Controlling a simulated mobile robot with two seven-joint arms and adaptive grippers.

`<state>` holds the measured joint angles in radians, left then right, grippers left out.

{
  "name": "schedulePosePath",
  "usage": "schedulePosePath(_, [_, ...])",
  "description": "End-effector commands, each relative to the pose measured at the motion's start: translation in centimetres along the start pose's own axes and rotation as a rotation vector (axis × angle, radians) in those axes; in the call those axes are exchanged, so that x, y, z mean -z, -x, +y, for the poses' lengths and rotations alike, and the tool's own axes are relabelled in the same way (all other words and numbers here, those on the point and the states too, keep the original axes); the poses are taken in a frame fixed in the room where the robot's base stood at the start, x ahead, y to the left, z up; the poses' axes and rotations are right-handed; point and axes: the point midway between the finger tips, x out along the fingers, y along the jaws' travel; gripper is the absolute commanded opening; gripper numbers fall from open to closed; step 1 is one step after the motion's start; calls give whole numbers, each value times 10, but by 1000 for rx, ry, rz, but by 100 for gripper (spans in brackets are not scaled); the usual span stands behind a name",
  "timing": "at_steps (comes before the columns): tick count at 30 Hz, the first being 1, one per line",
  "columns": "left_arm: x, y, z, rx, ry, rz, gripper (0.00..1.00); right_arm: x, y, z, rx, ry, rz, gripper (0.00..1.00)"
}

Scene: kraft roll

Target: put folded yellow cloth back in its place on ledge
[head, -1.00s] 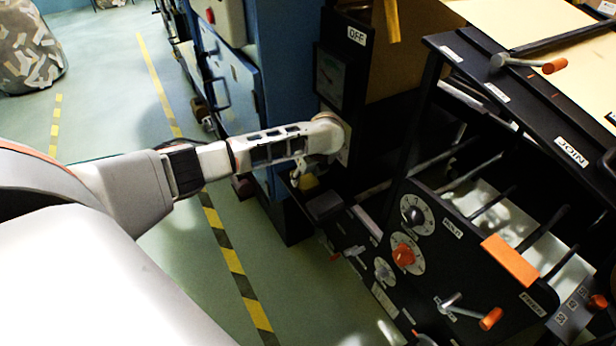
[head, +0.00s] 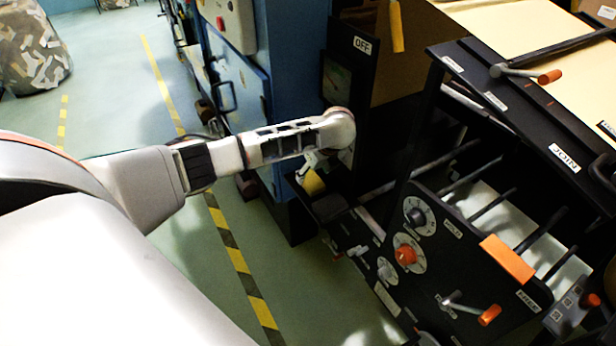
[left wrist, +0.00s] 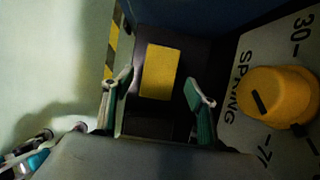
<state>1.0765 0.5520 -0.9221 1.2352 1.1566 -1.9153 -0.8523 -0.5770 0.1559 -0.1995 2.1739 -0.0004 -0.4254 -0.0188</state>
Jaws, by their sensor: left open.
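The folded yellow cloth (left wrist: 159,72) is a flat rectangle in the left wrist view, on or just above a dark ledge (left wrist: 147,126). My left gripper (left wrist: 160,88) is open, with one finger on each side of the cloth and a visible gap to each. I cannot tell whether the cloth rests fully on the ledge. In the head view, a yellow patch (head: 313,182), apparently the cloth, shows under my left wrist, by the machine's low dark front part. My wrist partly hides my left gripper (head: 308,166) there. My right gripper is not in view.
A yellow knob (left wrist: 275,97) on a SPRING dial plate stands close to the right of my left gripper. The black machine panel (head: 450,250) has dials and orange-tipped handles. A blue cabinet (head: 290,70) stands behind my wrist. Open green floor with striped tape lies left.

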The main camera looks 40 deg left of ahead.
Motion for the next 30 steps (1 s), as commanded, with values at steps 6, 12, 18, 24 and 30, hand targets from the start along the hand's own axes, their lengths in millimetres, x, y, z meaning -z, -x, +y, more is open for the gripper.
schedulePosePath(6, [-5, 56, -3, 12, 4, -3, 58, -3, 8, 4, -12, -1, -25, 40])
schedulePosePath(12, [-2, 76, -1, 5, 2, -2, 58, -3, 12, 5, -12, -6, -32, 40])
schedulePosePath(18, [28, 71, -1, 34, 17, 33, 58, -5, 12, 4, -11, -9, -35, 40])
schedulePosePath(24, [151, 58, -2, 203, 153, 213, 58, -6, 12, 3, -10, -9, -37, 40])
schedulePosePath(30, [261, 87, 7, 393, 407, 471, 58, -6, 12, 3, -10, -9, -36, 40])
